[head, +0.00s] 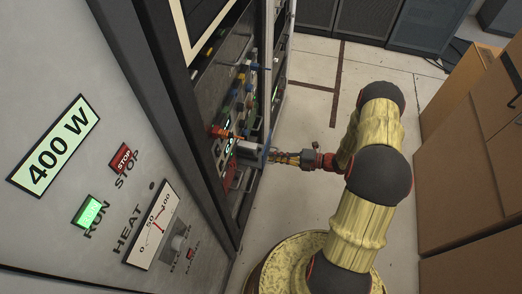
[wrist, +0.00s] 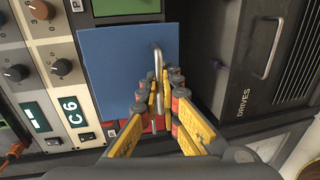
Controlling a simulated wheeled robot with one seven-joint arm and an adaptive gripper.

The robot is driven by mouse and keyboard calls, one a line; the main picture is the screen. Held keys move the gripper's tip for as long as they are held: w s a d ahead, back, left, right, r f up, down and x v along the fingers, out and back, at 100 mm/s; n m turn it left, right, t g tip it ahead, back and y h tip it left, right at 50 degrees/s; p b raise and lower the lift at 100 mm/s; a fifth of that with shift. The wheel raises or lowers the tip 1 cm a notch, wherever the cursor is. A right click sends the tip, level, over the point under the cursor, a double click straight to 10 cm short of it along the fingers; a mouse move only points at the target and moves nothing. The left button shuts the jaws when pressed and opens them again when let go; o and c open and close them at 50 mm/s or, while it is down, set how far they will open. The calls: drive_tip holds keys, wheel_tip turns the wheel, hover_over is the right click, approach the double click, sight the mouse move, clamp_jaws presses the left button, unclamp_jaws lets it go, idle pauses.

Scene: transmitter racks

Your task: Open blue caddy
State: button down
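The blue caddy (wrist: 112,65) shows in the wrist view as a flat blue front panel set in the rack, with an upright metal bar handle (wrist: 157,58) near its right side. My gripper (wrist: 159,88) is in front of the panel, its yellow fingers on both sides of the handle and closed in against it. The fingers hide part of the handle and the panel's lower right. In the head view my gripper (head: 277,157) reaches left to the rack front, and the caddy is mostly edge-on there.
A black drawer unit marked DRIVES (wrist: 252,65) stands right of the caddy. Knobs and switches (wrist: 53,75) fill the panel to its left. A grey 400 W cabinet (head: 85,175) is near on the left.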

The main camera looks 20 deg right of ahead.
drive_tip(key=v, duration=0.2)
drive_tip(key=shift+s+d+f, duration=0.2)
drive_tip(key=shift+s+d, duration=0.05)
drive_tip(key=shift+d, duration=0.05)
drive_tip(key=c, duration=2)
unclamp_jaws()
drive_tip(key=shift+c, duration=0.2)
drive_tip(key=v, duration=1.2)
